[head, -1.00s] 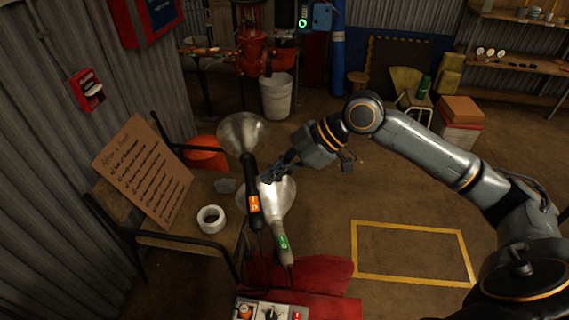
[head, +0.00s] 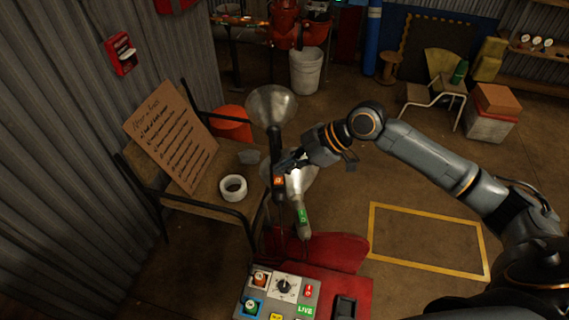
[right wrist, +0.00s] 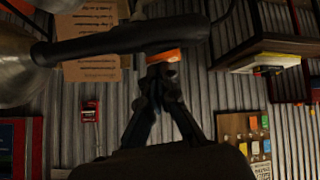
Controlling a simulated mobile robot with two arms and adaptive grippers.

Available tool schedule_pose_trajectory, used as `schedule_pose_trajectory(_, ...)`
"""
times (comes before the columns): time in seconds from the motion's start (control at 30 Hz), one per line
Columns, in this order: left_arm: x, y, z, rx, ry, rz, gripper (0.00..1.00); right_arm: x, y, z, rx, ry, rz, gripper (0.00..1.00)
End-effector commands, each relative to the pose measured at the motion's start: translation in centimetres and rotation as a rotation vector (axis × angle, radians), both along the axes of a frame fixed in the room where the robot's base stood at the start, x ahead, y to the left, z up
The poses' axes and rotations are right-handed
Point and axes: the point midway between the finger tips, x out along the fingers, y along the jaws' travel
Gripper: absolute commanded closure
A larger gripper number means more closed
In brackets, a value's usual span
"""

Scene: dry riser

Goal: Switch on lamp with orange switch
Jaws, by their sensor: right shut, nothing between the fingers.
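The lamp with the orange switch has a silvery flared shade (head: 272,104) and a dark handle, and stands upright in the head view. Its orange switch (head: 279,181) is on the handle; it also shows in the right wrist view (right wrist: 166,56), just beyond the fingertips. My right gripper (head: 281,169) is shut and empty, with its tips at or very near the switch; contact cannot be told. I see no clear glow from the orange-switch lamp. My left gripper is out of view.
A control box (head: 284,286) with a dial and buttons is at the front. A chair (head: 205,200) holds a cardboard sign (head: 170,137) and a white tape roll (head: 233,187) at left. Open floor with a yellow outline (head: 428,240) lies right.

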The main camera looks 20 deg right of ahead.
Motion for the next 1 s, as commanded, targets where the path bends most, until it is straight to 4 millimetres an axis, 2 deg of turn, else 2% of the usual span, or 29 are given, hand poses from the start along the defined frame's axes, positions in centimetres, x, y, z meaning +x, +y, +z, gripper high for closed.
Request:
schedule_pose_trajectory(0.1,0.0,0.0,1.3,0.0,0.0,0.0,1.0,0.3,0.0,-0.1,0.021,0.076,-0.003,1.0)
schedule_pose_trajectory(0.37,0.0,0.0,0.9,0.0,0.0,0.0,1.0,0.1,0.0,-0.7,0.019,0.085,0.0,1.0)
schedule_pose_trajectory(0.73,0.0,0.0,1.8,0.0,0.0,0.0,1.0,-1.5,0.4,-0.9,0.016,0.093,0.005,1.0)
schedule_pose_trajectory(1.0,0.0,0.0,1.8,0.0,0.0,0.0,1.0,-1.7,0.4,-1.1,0.016,0.095,0.003,1.0)
